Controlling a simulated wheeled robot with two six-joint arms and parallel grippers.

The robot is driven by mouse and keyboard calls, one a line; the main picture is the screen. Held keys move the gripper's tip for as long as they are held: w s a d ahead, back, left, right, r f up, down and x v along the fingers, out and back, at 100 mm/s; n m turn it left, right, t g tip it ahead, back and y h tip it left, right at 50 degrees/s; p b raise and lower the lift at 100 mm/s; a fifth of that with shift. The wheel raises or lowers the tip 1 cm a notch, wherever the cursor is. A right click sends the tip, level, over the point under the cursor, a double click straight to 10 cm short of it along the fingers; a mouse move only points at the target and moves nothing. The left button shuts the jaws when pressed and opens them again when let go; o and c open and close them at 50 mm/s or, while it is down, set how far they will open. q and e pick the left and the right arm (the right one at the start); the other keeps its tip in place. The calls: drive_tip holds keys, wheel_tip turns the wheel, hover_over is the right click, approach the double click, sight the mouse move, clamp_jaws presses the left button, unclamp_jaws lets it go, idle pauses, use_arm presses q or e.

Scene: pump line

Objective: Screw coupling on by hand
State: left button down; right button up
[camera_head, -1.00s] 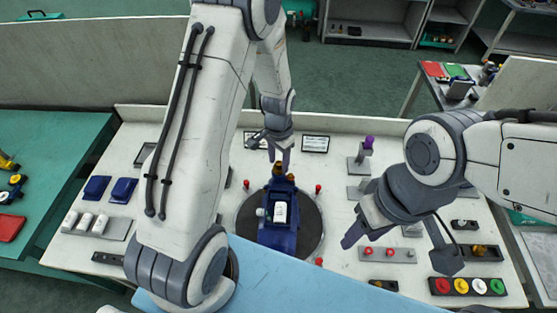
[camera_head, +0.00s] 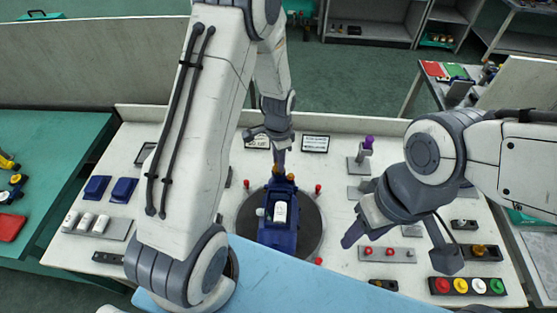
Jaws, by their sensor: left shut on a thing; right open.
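A dark blue pump (camera_head: 278,234) with a white cylinder on its front stands upright on a round dark turntable (camera_head: 318,232) in the middle of the bench. A small brass coupling (camera_head: 278,169) sits at the top of the pump, with more brass parts just below it. My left gripper (camera_head: 279,161) reaches down from behind the pump and is shut on the coupling. The fingers partly cover it, so how it sits on the thread is hidden. My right gripper (camera_head: 398,250) is open and empty over the right side of the bench.
Red knobs surround the turntable. A strip with red, yellow, white and green caps (camera_head: 467,287) lies at front right. Dark blue blocks (camera_head: 123,190) and white cylinders (camera_head: 87,221) lie at left. A purple-topped stand (camera_head: 361,158) is at back right. A light blue panel (camera_head: 290,280) spans the front.

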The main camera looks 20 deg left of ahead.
use_arm(q)
drive_tip(key=shift+m, duration=1.4)
drive_tip(key=m, duration=0.2)
drive_tip(key=shift+m, duration=0.7)
drive_tip(key=m, duration=0.3)
drive_tip(key=shift+m, duration=0.3)
drive_tip(key=c, duration=0.8)
unclamp_jaws()
drive_tip(key=shift+o, duration=0.2)
